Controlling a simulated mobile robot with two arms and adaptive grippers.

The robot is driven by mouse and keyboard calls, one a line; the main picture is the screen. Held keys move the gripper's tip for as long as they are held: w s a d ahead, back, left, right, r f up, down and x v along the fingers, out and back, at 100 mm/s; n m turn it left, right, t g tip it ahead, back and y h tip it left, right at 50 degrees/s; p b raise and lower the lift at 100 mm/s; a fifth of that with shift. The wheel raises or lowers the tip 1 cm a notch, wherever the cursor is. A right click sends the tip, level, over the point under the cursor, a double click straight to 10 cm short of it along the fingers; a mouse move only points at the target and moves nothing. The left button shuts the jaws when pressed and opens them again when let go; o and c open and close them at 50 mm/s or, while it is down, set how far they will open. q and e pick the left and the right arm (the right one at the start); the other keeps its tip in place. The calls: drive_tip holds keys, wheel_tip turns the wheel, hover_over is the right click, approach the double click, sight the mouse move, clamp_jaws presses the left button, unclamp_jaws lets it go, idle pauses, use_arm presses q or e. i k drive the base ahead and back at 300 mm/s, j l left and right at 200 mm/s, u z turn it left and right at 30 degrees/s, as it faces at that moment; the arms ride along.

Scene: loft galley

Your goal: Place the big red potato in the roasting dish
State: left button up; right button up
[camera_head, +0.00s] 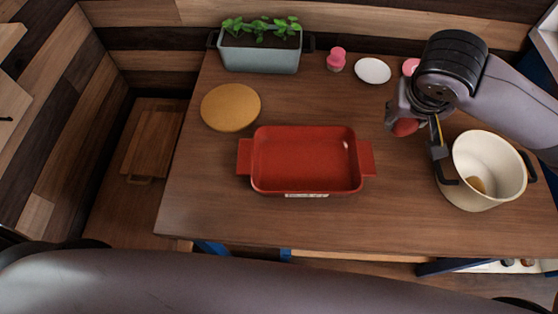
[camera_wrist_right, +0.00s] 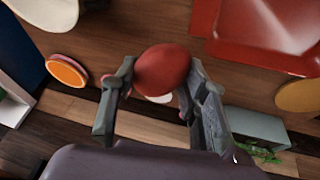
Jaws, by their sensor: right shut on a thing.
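The big red potato (camera_head: 404,127) is held by my right gripper (camera_head: 417,130), to the right of the roasting dish and just left of the cream pot. In the right wrist view the potato (camera_wrist_right: 163,70) sits between the two fingers of the right gripper (camera_wrist_right: 158,88), which are shut on it. The roasting dish (camera_head: 305,187) is red, rectangular, with a handle at each short end. It stands empty at the middle of the table. It also shows at the top right in the right wrist view (camera_wrist_right: 250,45). My left gripper is not in view.
A cream pot (camera_head: 470,196) with something yellowish inside stands at the right. A round wooden board (camera_head: 230,106), a planter (camera_head: 260,57), a pink-topped shaker (camera_head: 336,58) and a white plate (camera_head: 373,71) are behind. The table front left (camera_head: 205,205) is clear.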

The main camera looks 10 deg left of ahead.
sight(281, 166)
drive_tip(key=l+u, duration=0.15)
drive_tip(key=u, duration=0.25)
drive_tip(key=k+l+u, duration=0.1)
drive_tip(key=u, duration=0.3)
drive_tip(key=k+l+u, duration=0.1)
drive_tip(key=u, duration=0.3)
drive_tip(key=k+l, duration=0.2)
drive_tip(key=u, duration=0.05)
